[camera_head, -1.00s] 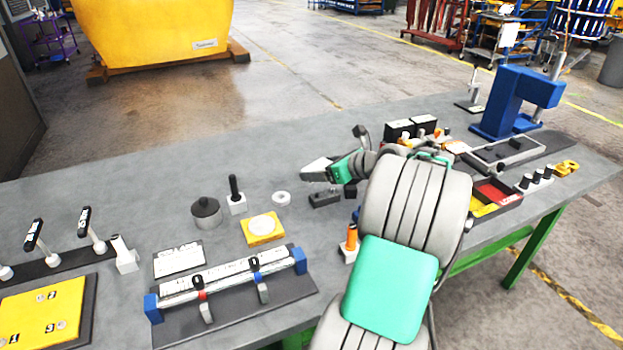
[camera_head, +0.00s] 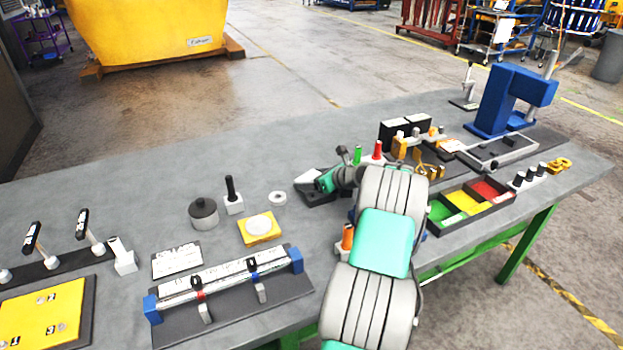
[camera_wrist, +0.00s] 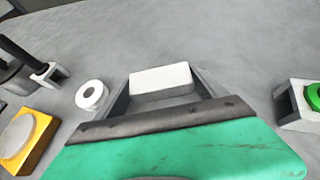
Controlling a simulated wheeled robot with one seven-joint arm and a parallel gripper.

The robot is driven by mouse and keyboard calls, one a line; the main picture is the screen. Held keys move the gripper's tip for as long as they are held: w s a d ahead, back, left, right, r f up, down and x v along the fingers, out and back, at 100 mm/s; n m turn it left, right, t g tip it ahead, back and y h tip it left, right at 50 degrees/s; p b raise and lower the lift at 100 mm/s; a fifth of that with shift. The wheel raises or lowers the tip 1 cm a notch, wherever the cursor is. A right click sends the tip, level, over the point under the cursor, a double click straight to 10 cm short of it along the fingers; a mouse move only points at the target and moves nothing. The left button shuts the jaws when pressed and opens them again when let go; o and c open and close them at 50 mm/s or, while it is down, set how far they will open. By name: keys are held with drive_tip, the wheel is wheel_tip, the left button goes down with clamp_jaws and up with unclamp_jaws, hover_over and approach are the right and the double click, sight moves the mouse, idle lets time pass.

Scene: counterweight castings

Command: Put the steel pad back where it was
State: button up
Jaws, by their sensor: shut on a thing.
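The steel pad (camera_wrist: 160,79) shows in the wrist view as a light grey rectangular block between my two fingers. My gripper (camera_wrist: 163,92) is shut on it. In the head view my gripper (camera_head: 306,181) is low over the middle of the table, right of the white ring (camera_head: 278,198). I cannot tell whether the pad touches the block or the table.
Tabletop behind the gripper is clear.

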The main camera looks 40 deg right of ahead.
drive_tip(key=shift+f, duration=0.15)
drive_tip(key=shift+s+a+f, duration=0.1)
drive_tip(key=shift+f, duration=0.4)
drive_tip(key=o, duration=1.7)
drive_tip(key=shift+f, duration=0.2)
drive_tip(key=o, duration=0.3)
drive_tip(key=shift+s+a+f, duration=0.1)
drive_tip(key=shift+s+f, duration=0.05)
drive_tip(key=shift+f, duration=0.1)
drive_tip(key=shift+r, duration=0.25)
drive_tip(key=v, duration=0.4)
drive_tip(key=r+v, duration=0.1)
drive_tip(key=v, duration=0.3)
drive_tip(key=b+v, duration=0.1)
drive_tip(key=v, duration=0.3)
drive_tip(key=shift+d+r, duration=0.25)
drive_tip(key=shift+w, duration=0.25)
drive_tip(key=shift+r, duration=0.1)
